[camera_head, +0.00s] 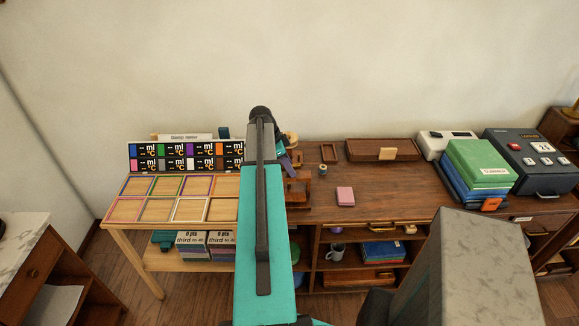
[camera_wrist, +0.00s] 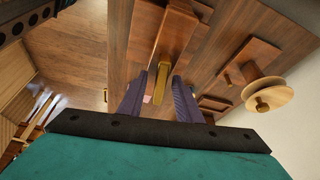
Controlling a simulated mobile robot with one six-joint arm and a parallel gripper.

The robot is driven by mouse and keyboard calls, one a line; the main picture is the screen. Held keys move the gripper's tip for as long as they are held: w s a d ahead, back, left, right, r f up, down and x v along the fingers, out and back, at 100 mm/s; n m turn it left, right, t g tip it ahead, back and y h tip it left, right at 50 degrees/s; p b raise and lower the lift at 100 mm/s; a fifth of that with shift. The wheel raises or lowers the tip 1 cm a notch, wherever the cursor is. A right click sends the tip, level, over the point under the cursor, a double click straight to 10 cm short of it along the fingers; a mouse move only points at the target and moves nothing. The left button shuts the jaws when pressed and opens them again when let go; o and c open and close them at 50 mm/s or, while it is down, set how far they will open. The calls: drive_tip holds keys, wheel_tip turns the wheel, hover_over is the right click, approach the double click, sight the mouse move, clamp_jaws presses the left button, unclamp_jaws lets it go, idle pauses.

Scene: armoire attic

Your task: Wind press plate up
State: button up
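The wooden press (camera_head: 298,190) stands on the desk just right of my arm, which hides part of it in the head view. In the wrist view, its reddish-brown wood (camera_wrist: 165,30) fills the top middle, with a brass bar (camera_wrist: 161,82) reaching toward me. My gripper (camera_wrist: 160,78) has its two purple fingers spread on either side of this brass bar. Gaps show between the bar and both fingers. In the head view, my gripper (camera_head: 288,161) is small and partly hidden beside the press. I cannot make out the press plate clearly or tell its height.
A pink block (camera_head: 345,196) lies right of the press. A spool (camera_head: 323,169) and wooden tray (camera_head: 381,150) are behind. A pale wooden disc (camera_wrist: 268,94) is right in the wrist view.

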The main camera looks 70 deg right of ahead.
clamp_jaws()
drive_tip(key=shift+f+n+b, duration=0.1)
drive_tip(key=shift+n+b, duration=0.3)
